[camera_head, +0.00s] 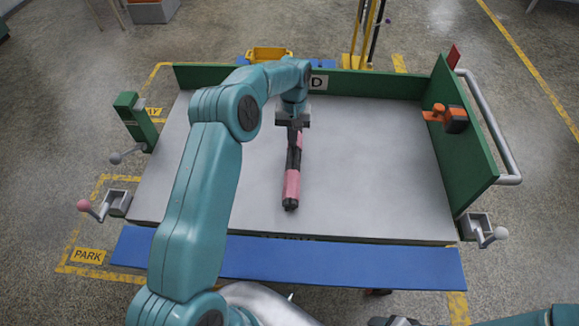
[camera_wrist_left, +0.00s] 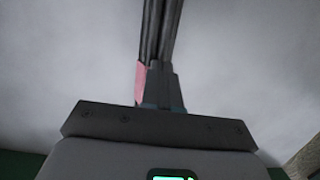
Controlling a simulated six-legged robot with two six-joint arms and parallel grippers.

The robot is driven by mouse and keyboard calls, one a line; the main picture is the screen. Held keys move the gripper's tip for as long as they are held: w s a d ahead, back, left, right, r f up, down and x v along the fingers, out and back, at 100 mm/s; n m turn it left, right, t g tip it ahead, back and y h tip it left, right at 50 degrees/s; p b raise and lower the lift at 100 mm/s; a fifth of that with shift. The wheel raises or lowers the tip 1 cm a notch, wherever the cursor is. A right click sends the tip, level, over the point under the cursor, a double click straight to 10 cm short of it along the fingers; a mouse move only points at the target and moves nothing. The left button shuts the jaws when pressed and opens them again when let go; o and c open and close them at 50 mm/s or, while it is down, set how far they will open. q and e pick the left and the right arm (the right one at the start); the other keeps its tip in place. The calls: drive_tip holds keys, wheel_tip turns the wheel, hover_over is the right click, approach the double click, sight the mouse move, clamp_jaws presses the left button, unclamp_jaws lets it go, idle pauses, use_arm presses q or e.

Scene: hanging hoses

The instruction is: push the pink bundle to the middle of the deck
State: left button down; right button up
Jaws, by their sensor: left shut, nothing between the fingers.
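The pink bundle (camera_head: 292,185), with pink and black bands, lies lengthwise on the grey deck (camera_head: 380,170), close to the deck's middle. Its near end points toward the blue front edge. My left gripper (camera_head: 294,125) points down at the bundle's far end, shut and empty. It covers that end, and I cannot tell whether they touch. In the left wrist view the fingers (camera_wrist_left: 162,85) are together, with a pink part (camera_wrist_left: 141,80) and dark strands beside and beyond them. Of my right gripper (camera_head: 395,321), only a dark top shows at the bottom edge.
Green walls (camera_head: 465,140) stand at the deck's back and right. An orange and black fitting (camera_head: 450,117) is on the right wall. A blue board (camera_head: 340,262) runs along the front. The deck is clear on both sides of the bundle.

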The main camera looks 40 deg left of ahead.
use_arm(q)
drive_tip(key=shift+w+a+f, duration=0.3)
drive_tip(key=shift+w, duration=0.1)
use_arm(e)
drive_tip(key=shift+w+a, duration=0.1)
drive_tip(key=shift+w, duration=0.1)
use_arm(q)
drive_tip(key=shift+r, duration=0.3)
drive_tip(key=shift+w+r+p, duration=0.1)
drive_tip(key=shift+r+p, duration=0.15)
drive_tip(key=shift+p, duration=0.25)
drive_tip(key=shift+w+a+f, duration=0.1)
drive_tip(key=shift+w+a, duration=0.05)
drive_tip(key=shift+w, duration=0.05)
wheel_tip(320, 180, up, 16)
drive_tip(key=w+p, duration=0.1)
drive_tip(key=p, duration=0.3)
drive_tip(key=shift+w+a, duration=0.4)
drive_tip(key=shift+a, duration=0.05)
use_arm(e)
wheel_tip(320, 180, up, 5)
drive_tip(key=shift+w, duration=0.15)
